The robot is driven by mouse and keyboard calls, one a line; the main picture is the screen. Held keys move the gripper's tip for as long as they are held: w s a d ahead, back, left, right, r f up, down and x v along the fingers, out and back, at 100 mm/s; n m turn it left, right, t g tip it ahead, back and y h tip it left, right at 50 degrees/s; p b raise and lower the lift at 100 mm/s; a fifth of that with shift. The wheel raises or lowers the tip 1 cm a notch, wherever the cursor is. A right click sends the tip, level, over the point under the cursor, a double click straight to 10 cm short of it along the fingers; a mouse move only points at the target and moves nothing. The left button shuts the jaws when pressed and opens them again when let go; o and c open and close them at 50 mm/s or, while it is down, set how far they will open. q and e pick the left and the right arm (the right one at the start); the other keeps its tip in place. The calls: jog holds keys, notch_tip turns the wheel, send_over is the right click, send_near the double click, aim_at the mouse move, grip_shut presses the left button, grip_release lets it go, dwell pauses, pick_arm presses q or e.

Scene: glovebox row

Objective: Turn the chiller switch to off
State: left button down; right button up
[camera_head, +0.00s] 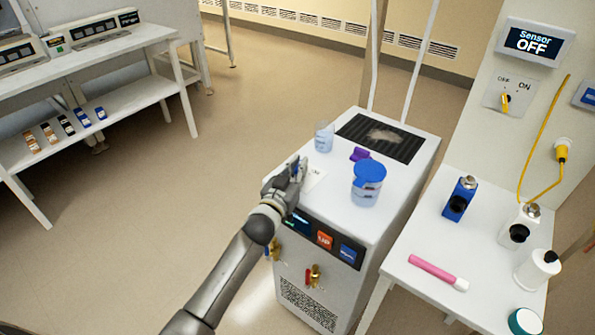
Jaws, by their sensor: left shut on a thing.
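The chiller (395,205) is a white box unit with a dark front panel and a black grille on top. A white switch plate (315,179) lies on its top near the front left edge, with part of an "ON" mark showing. My left gripper (297,172) is shut at the left part of this plate. Its fingers hide the chiller switch's knob, so I cannot see which way it points. The panel has a small display (297,220), partly behind my gripper, an orange "UP" button (324,239) and a blue button (348,252). My right gripper is not in view.
On the chiller stand a blue-lidded jar (368,186), a clear cup (324,137) and a purple item (360,154), close to my gripper. A right-hand table (405,290) holds bottles and a pink marker (438,273). A yellow-knobbed switch (505,101) sits below a "Sensor OFF" display (535,42).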

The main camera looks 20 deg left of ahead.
pick_arm(q)
jog(key=shift+r+n+y+b, duration=0.2)
jog(key=shift+n+y+b, duration=0.75)
jog(key=shift+y, duration=0.45)
jog(key=c, duration=1.6)
grip_release()
jog(key=shift+o, duration=0.4)
jog(key=shift+f, duration=0.1)
jog(key=shift+s+f, duration=0.15)
jog(key=shift+s, duration=0.4)
jog(key=s, duration=1.1)
jog(key=shift+d, duration=0.35)
